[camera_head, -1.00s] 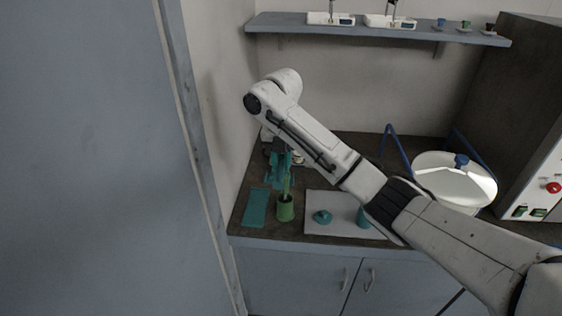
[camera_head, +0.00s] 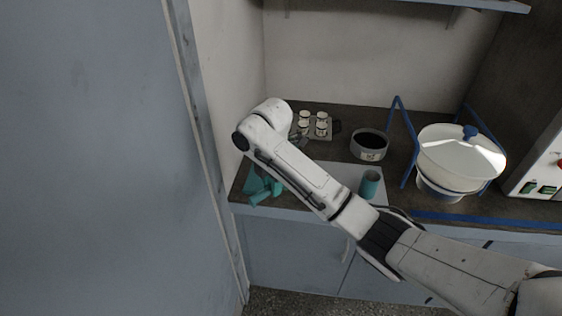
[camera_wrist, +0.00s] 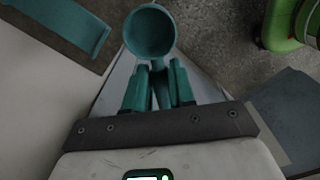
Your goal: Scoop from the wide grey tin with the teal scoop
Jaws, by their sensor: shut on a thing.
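The teal scoop (camera_wrist: 150,32) shows in the wrist view with its round cup beyond my fingertips. My gripper (camera_wrist: 158,74) is shut on the scoop's handle; its two teal fingers stand on either side. In the head view my gripper (camera_head: 262,188) is over the counter's front left corner, where scoop and fingers blur together in teal. The wide grey tin (camera_head: 369,155) stands open on the counter to the right of my gripper and farther back. It has dark contents and a pale label.
A teal cup (camera_head: 370,184) stands on a white mat (camera_head: 345,174), between my arm and the tin. Several small pale cups stand on a rack (camera_head: 326,134) behind. A white lidded bowl (camera_head: 460,160) with blue posts is at right.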

